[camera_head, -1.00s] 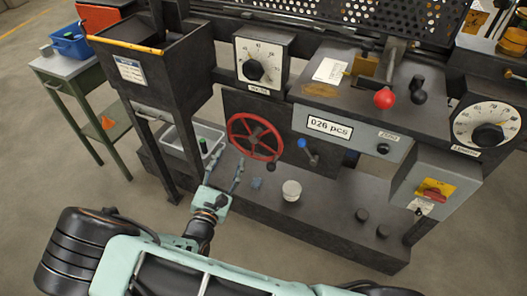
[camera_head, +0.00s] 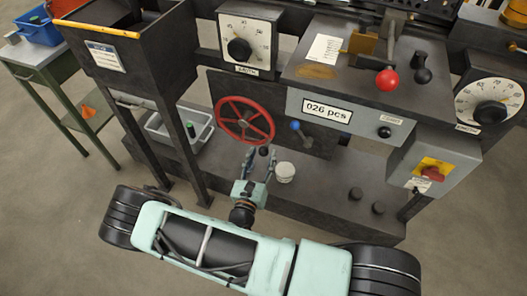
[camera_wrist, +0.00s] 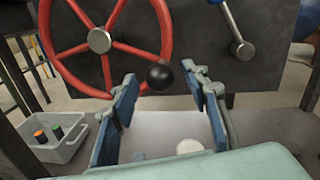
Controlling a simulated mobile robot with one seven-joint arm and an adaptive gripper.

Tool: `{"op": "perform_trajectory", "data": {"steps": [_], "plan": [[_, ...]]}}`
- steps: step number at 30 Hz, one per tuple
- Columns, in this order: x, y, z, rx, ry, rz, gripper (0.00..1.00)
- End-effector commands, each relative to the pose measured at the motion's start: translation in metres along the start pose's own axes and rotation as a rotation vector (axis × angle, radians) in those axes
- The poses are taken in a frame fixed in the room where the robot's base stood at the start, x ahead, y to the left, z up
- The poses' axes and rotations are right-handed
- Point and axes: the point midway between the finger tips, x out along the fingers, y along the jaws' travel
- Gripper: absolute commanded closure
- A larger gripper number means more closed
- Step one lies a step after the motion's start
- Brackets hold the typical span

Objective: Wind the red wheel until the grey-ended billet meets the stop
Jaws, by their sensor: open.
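The red wheel (camera_head: 244,120) is a spoked handwheel on the dark front panel of the machine. Its black knob (camera_wrist: 160,76) stands out from the lower right of the rim in the wrist view. My gripper (camera_head: 258,158) is open, just below the wheel. In the wrist view its two blue-padded fingers (camera_wrist: 166,105) are apart, with the knob between and just beyond their tips; I cannot tell that they touch it. No grey-ended billet or stop can be made out.
A blue-knobbed crank (camera_head: 297,127) is right of the wheel. A red-knobbed lever (camera_head: 387,80) stands on the machine top above a "026 pcs" counter (camera_head: 326,109). A grey bin (camera_head: 178,132) and a white pot (camera_head: 285,172) sit on the low shelf.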

Motion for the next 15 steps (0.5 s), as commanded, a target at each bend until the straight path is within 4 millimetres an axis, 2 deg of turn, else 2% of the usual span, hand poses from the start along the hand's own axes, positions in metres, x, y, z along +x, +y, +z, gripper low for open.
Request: {"op": "perform_trajectory", "data": {"steps": [3, 6, 15], "plan": [[0.014, 0.000, -0.001, 0.001, 0.000, -0.001, 0.57], [0.020, 0.000, 0.000, 0.001, 0.001, -0.001, 0.57], [0.022, 0.000, 0.000, 0.001, 0.001, 0.000, 0.57]]}}
